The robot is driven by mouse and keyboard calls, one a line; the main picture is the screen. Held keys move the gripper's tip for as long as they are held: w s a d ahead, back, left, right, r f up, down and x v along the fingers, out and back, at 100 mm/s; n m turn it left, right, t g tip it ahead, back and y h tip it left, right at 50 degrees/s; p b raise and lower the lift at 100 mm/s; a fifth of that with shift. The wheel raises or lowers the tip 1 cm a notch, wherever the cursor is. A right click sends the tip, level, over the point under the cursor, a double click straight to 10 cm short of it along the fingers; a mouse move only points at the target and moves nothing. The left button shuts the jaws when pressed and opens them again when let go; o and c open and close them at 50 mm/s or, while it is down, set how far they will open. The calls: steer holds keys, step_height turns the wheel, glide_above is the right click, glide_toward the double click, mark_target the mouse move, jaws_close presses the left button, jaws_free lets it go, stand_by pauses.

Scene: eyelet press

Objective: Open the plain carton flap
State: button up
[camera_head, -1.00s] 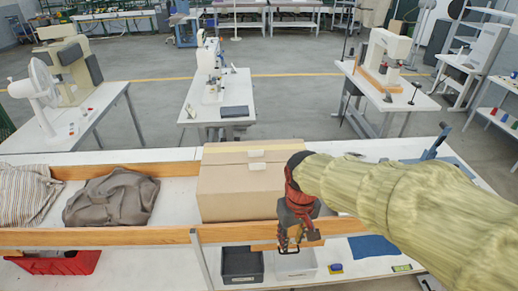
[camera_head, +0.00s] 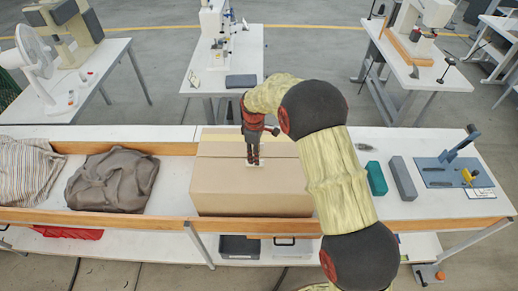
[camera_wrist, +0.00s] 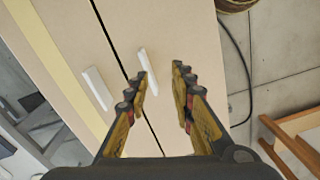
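The closed carton (camera_head: 250,205) stands on the table. A dark seam splits its top into a far flap with a yellow strip (camera_head: 215,138) and a plain near flap (camera_head: 222,172). In the wrist view, the plain flap (camera_wrist: 190,35) lies right of the seam and the striped flap (camera_wrist: 60,60) left. Each bears a white tab: one on the plain flap (camera_wrist: 147,68), one on the striped flap (camera_wrist: 96,88). My gripper (camera_head: 253,162) points down over the plain flap. In the wrist view, its fingers (camera_wrist: 162,74) are open, the left fingertip overlapping the plain flap's tab. Contact cannot be told.
A grey cloth (camera_head: 112,180) and striped cloth (camera_head: 28,178) lie left of the carton. Wooden rails (camera_head: 95,215) edge the table. Right of my arm are a green block (camera_head: 376,178), a grey block (camera_head: 402,178) and a blue lever press (camera_head: 448,170).

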mark_target(255, 172)
steer(key=shift+w+a+r+n, duration=0.1)
steer(key=shift+w+r+n, duration=0.25)
steer(key=shift+w, duration=0.2)
steer(key=shift+w+a+r+n, duration=0.1)
steer(key=shift+w+r+n, duration=0.2)
steer(key=shift+w, duration=0.25)
steer(key=shift+d+r+n, duration=0.1)
steer(key=shift+r+n, duration=0.1)
steer(key=shift+n, duration=0.15)
steer(key=shift+s+n, duration=0.2)
steer(key=shift+n, duration=0.1)
steer(key=shift+w+f+n, duration=0.1)
steer(key=shift+f+n, duration=0.1)
steer(key=shift+n, duration=0.1)
step_height(255, 172, down, 7)
steer(key=shift+f+p, duration=0.2)
steer(key=shift+p, duration=0.1)
steer(key=shift+c, duration=0.6)
jaws_close()
